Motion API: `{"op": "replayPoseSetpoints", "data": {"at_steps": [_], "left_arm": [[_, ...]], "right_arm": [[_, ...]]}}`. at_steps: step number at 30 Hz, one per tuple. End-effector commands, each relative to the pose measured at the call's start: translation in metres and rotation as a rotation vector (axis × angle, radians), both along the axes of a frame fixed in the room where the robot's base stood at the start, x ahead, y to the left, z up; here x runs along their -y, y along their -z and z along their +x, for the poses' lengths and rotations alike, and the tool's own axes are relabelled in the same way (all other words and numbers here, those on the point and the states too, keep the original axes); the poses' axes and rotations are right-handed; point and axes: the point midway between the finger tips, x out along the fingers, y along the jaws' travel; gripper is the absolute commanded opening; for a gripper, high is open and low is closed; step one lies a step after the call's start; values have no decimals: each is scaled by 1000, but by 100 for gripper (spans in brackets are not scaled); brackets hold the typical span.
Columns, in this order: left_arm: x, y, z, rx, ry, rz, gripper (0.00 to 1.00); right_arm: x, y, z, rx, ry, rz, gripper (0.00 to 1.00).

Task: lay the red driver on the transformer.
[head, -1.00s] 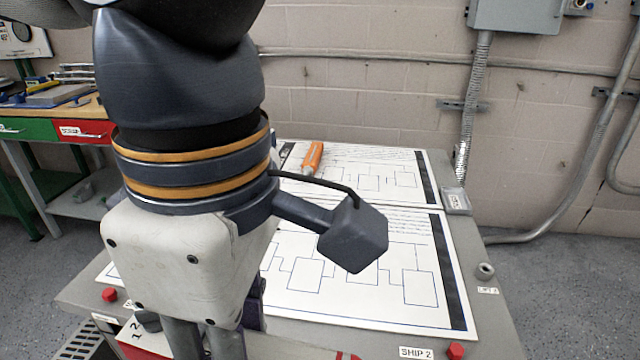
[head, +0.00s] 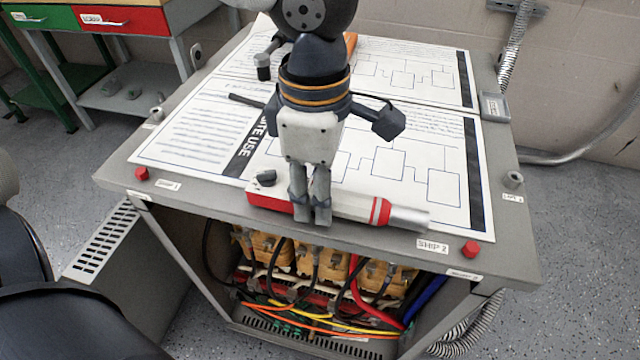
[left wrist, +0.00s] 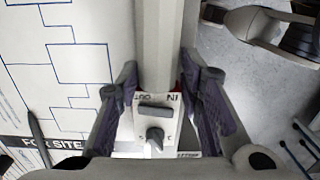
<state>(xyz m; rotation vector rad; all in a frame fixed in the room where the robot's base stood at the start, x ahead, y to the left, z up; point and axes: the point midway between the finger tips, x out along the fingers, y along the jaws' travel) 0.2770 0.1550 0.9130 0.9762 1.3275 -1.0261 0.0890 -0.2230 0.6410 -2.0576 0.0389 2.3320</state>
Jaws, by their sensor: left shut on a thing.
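The red driver (head: 348,206) is a long tool with a red end at left, a white middle, red bands and a grey tip at right. It lies level along the front edge of the transformer top (head: 215,205). My left gripper (head: 310,210) is shut on it, fingers pointing down. I cannot tell whether it touches the top or hangs just above it. In the left wrist view the driver (left wrist: 158,45) runs between the fingers, a small switch marked IN and OUT on its body. My right gripper is not in view.
Large printed diagram sheets (head: 185,125) cover the top. An orange handle (head: 350,42) shows behind my arm. Red knobs (head: 470,249) and studs stand near the edges. The open front below shows yellow coils (head: 310,258) and coloured cables. A workbench (head: 130,20) stands back left.

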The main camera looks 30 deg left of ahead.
Motion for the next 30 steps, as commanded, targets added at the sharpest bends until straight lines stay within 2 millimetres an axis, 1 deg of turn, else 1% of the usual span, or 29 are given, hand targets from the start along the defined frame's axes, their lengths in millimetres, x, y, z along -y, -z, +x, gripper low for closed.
{"op": "replayPoseSetpoints", "data": {"at_steps": [2,7,8,9,10,18,20,23,27,30], "left_arm": [[0,4,0,2,-1,0,0],[0,5,0,1,-2,-2,0],[0,6,0,-1,-2,-1,40],[0,6,0,-1,-2,-1,50],[0,6,0,-1,-2,-1,54],[0,4,0,1,-2,-1,54],[0,1,1,3,-2,0,54],[0,-18,2,8,-3,-2,54],[-1,-58,2,8,-3,-3,54],[-2,-83,2,6,-3,-1,54]], "right_arm": [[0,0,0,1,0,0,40],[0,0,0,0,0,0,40],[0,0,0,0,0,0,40],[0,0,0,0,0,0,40],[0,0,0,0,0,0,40],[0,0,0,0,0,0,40],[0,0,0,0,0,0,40],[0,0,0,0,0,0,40],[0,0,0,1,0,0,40],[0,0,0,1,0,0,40]]}}
